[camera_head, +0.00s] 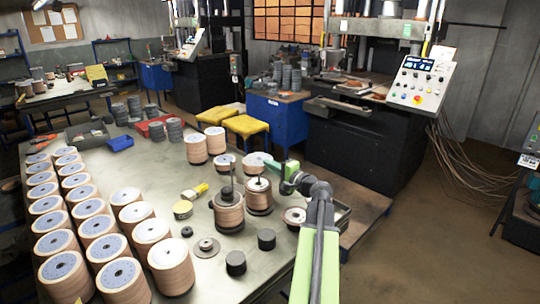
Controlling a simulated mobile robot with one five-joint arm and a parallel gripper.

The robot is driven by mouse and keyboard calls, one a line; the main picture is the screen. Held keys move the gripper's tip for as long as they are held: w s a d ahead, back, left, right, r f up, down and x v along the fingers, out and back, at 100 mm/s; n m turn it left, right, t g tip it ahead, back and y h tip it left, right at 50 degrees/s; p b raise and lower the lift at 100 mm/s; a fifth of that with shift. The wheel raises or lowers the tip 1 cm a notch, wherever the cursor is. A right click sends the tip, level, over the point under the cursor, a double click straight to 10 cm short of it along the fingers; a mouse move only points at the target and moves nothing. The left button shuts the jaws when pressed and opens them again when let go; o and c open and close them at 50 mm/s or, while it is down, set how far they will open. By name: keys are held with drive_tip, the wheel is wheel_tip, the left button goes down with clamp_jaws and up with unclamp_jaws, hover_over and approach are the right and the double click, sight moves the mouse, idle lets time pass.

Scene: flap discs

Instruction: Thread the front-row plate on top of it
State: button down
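Two spindle stacks stand on the bench. The left stack (229,214) has brown discs, a dark plate on top and a post rising through it. The right stack (258,198) has brown discs, a pale top and a thin post. A flat dark grey plate (206,248) with a raised hub lies in front of the left stack. My gripper (275,166) is behind and right of the right stack, at the end of my green arm. Its fingers are small and partly hidden; I cannot tell whether it is open or holds the pale-topped disc (253,160) near it.
Rows of brown disc stacks (62,278) fill the bench's left side. Dark cylinders (236,262) stand near the front, with a smaller round piece (187,231) beside the grey plate. A yellow-handled brush (195,191) and a yellow tin (183,209) lie mid-bench. A disc (294,216) sits at right.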

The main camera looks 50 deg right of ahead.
drive_tip(key=f+b, duration=0.2)
drive_tip(key=b, duration=0.1)
drive_tip(key=f+b, duration=0.3)
drive_tip(key=shift+w+d+f, duration=0.1)
drive_tip(key=shift+w+f, duration=0.1)
drive_tip(key=shift+f+b, duration=1.55)
drive_tip(key=shift+f, duration=0.1)
idle(0.9)
wheel_tip(320, 180, down, 2)
drive_tip(key=shift+f+b, duration=0.25)
drive_tip(key=shift+b, duration=1)
drive_tip(key=c, duration=1.9)
unclamp_jaws()
drive_tip(key=shift+r, duration=0.25)
drive_tip(key=o, duration=0.3)
drive_tip(key=shift+s, duration=0.1)
drive_tip(key=shift+s+a, duration=0.1)
drive_tip(key=shift+a, duration=0.1)
